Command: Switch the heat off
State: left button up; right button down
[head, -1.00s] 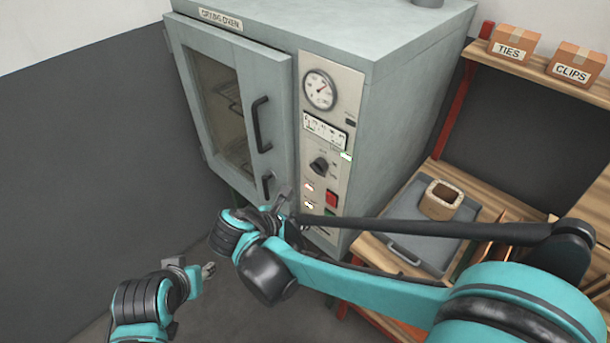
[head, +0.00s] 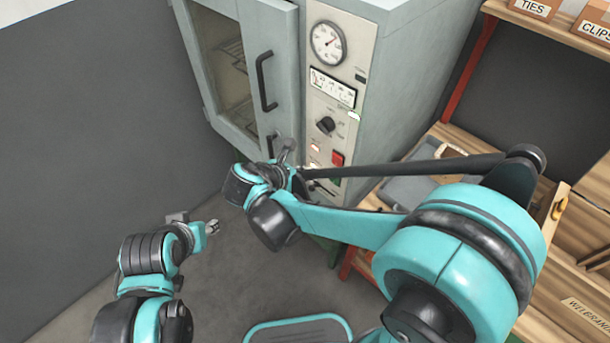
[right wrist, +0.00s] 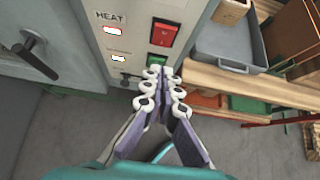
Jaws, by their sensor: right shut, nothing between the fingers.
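The grey drying oven (head: 400,60) has a control panel with a red switch (head: 338,158), which also shows in the right wrist view (right wrist: 165,33). Beside the switch, under the HEAT label (right wrist: 111,16), is a glowing red-rimmed lamp (right wrist: 112,31). A second lit lamp (right wrist: 118,58) sits lower, beside a green button (right wrist: 158,62) that my fingertips partly cover. My right gripper (right wrist: 161,74) is shut and empty, in front of the panel's lower part, below the red switch; contact cannot be told. My left gripper (head: 213,227) hangs away from the oven at lower left; its jaws are too small to judge.
The panel also bears a gauge (head: 328,43) and a black knob (head: 326,125). The oven door (head: 267,40) is closed, with a black handle (head: 263,80). A grey tray (right wrist: 237,65) lies on a wooden shelf (right wrist: 240,84) right of the oven.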

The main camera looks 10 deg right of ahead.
aim_at(337, 158)
jog(key=w+d, duration=0.1)
jog(key=w+d+f+b, duration=0.1)
jog(key=d, duration=0.1)
jog(key=w+d, duration=0.2)
jog(key=shift+w+d+f+b, duration=0.1)
jog(key=shift+d+f+b, duration=0.1)
jog(key=shift+f+b, duration=0.2)
jog(key=shift+w+d+r, duration=0.25)
jog(key=shift+d, duration=0.1)
jog(key=shift+f, duration=0.1)
jog(key=shift+r+p, duration=0.2)
jog(key=shift+p, duration=0.15)
